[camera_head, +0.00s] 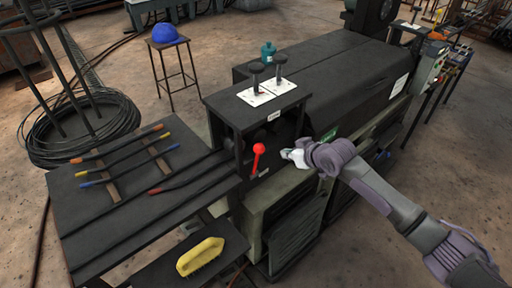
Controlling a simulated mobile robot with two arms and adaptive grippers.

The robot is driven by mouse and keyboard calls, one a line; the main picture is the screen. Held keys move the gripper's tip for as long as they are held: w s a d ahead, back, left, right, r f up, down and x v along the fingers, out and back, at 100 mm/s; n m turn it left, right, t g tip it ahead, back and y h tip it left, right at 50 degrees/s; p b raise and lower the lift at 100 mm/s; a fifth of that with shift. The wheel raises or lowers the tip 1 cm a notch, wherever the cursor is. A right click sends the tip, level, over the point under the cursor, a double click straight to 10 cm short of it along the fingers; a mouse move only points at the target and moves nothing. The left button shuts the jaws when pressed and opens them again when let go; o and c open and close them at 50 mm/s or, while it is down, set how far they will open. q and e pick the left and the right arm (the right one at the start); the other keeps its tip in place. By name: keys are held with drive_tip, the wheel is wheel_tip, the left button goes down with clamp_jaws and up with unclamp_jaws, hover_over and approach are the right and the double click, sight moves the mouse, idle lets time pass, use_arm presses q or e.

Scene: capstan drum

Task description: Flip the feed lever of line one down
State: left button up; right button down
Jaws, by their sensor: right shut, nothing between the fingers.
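A lever with a red ball knob (259,149) stands at the front of the black machine, below its small raised table. The knob is up, and its short red stem points down to the housing. My right gripper (287,154) is shut and empty. In the picture it is just right of the red knob, with a small gap between them. Two black-knobbed levers on white plates (266,91) stand upright on top of the raised table (222,102). I cannot read the label on its front edge. My left gripper is not in view.
A dark bench (75,217) at the left holds several bars with coloured ends. A yellow brush (200,256) lies on a lower shelf in front. A blue hard hat (168,34) sits on a stool, near a wire coil (78,130). A control box (432,66) stands at the right.

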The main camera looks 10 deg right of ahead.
use_arm(q)
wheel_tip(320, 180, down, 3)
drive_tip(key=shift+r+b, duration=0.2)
drive_tip(key=shift+b, duration=0.6)
use_arm(e)
drive_tip(key=s+a+r+n+y, duration=0.1)
drive_tip(key=s+a+r, duration=0.1)
drive_tip(key=r, duration=0.3)
drive_tip(key=s+a+r+n, duration=0.2)
drive_tip(key=r, duration=0.4)
drive_tip(key=shift+s+a+g+y, duration=0.15)
drive_tip(key=shift+a+g+y, duration=0.15)
drive_tip(key=shift+g+y, duration=0.1)
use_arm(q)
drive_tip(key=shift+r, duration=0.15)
use_arm(e)
drive_tip(key=x, duration=1)
drive_tip(key=shift+f, duration=0.15)
